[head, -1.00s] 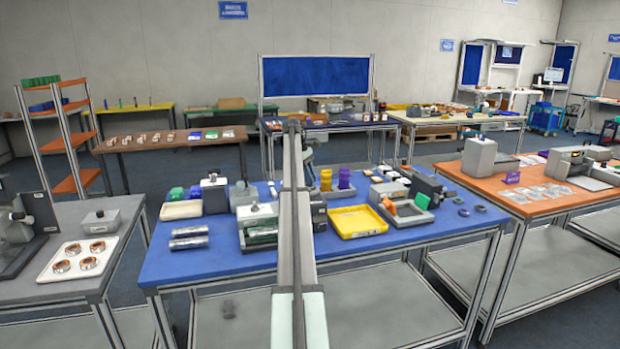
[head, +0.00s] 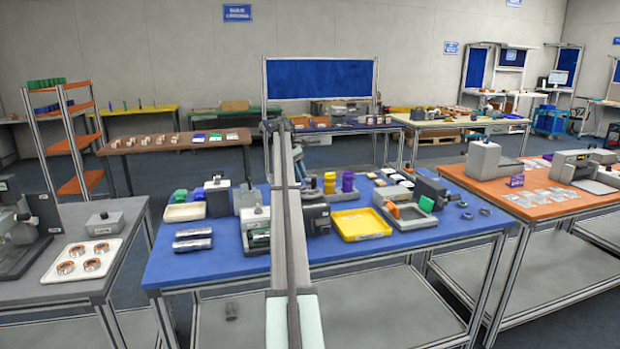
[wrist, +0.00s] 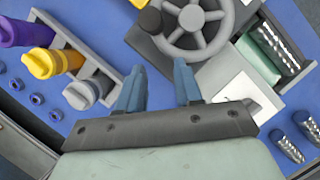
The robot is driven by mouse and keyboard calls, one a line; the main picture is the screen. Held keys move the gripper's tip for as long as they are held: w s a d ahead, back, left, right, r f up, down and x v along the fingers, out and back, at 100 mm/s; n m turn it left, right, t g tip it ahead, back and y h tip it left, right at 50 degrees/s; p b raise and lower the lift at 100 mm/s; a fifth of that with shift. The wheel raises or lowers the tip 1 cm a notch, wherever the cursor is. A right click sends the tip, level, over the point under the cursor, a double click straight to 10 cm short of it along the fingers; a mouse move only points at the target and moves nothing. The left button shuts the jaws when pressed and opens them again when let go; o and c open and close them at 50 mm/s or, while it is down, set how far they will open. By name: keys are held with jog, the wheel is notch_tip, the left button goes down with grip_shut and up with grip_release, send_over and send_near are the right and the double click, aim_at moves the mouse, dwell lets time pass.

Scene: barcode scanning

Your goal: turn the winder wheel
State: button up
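The winder wheel (wrist: 194,22) is a grey spoked handwheel with a round hub, at the top of the wrist view. Its upper rim is cut off by the frame. My gripper (wrist: 158,78) is open and empty, its two blue fingers apart and pointing toward the wheel. In the picture the fingertips lie just below the wheel's rim, and I see no contact; the height gap cannot be judged. In the head view my arm crosses the blue table, and I cannot make out the wheel or the fingers there.
Beside the wheel is a machine with a shiny coil (wrist: 281,45). Silver rolls (head: 193,239) lie at the blue table's front left. A rack holds purple and yellow spools (wrist: 52,62). A yellow tray (head: 361,224) stands right of my arm. The table's front right (head: 440,236) is clear.

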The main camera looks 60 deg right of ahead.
jog(key=w, duration=0.6)
jog(key=shift+w+a, duration=0.15)
jog(key=shift+a, duration=0.2)
jog(key=s+d+r+m+t, duration=0.1)
jog(key=s+d+r, duration=0.15)
jog(key=s, duration=0.55)
jog(key=s+d+r+t, duration=0.1)
jog(key=s+r, duration=0.3)
jog(key=s, duration=0.5)
jog(key=s+d+r+m+t, duration=0.1)
jog(key=s+d+r, duration=0.15)
jog(key=s, duration=0.55)
jog(key=n+t, duration=0.2)
jog(key=t, duration=0.4)
send_near(314, 178)
jog(key=shift+y, duration=0.4)
jog(key=x, duration=0.7)
jog(key=d+x, duration=0.1)
jog(key=x, duration=0.2)
jog(key=shift+w+f, duration=0.15)
jog(key=shift+f, duration=0.1)
jog(key=shift+c, duration=0.5)
grip_shut()
